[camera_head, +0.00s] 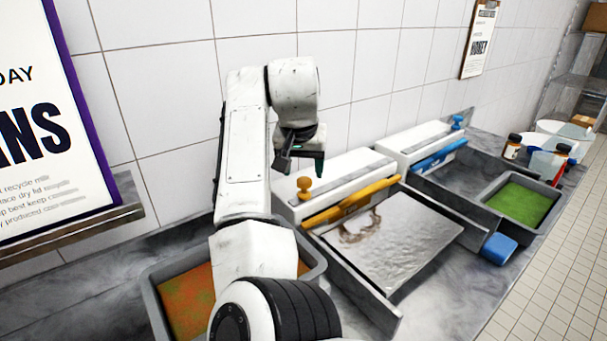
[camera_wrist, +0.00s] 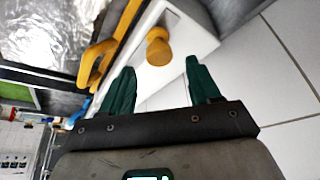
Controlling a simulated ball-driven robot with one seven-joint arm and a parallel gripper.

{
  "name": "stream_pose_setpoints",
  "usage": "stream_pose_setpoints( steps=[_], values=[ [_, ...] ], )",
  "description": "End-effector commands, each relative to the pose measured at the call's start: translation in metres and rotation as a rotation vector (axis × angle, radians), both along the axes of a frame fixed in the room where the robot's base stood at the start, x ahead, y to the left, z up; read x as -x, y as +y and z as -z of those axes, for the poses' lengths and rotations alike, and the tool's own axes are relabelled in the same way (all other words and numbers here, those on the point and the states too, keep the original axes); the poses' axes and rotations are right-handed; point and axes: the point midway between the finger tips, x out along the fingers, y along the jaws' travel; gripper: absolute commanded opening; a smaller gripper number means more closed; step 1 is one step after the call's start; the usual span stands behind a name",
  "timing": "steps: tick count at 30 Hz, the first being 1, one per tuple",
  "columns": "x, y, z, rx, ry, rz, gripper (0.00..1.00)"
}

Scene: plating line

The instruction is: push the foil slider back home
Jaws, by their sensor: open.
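The foil dispenser (camera_head: 350,172) is a white box against the tiled wall. An orange-yellow knob (camera_head: 304,188), which looks like the foil slider, stands upright at the box's left end. A yellow bar (camera_head: 352,202) runs along the box's front edge. A crinkled foil sheet (camera_head: 400,240) lies in front of it. My gripper (camera_head: 302,168) is above the left end of the box, apart from the knob. In the wrist view its green fingers (camera_wrist: 160,90) are spread and empty. The knob (camera_wrist: 159,47) shows just beyond them, with the yellow bar (camera_wrist: 110,48) to its left.
A second white dispenser (camera_head: 415,142) with a blue bar (camera_head: 440,155) and blue knob (camera_head: 457,122) stands to the right. Grey trays hold orange-green (camera_head: 190,300) and green (camera_head: 520,203) contents. A blue block (camera_head: 499,249) and bottles (camera_head: 511,146) are further right. A raised metal divider (camera_head: 350,275) borders the foil.

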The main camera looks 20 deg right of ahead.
Motion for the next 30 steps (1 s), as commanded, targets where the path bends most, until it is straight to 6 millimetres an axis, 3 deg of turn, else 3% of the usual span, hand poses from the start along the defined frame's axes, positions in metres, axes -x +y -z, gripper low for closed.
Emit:
stream_pose_setpoints(
  steps=[9, 19, 30],
  values=[
    [-0.012, -0.006, 0.032, 0.000, 0.000, 0.000, 0.62],
    [-0.012, -0.007, 0.035, 0.000, -0.001, 0.001, 0.62],
    [-0.012, -0.007, 0.034, 0.000, -0.001, 0.000, 0.26]
  ],
)
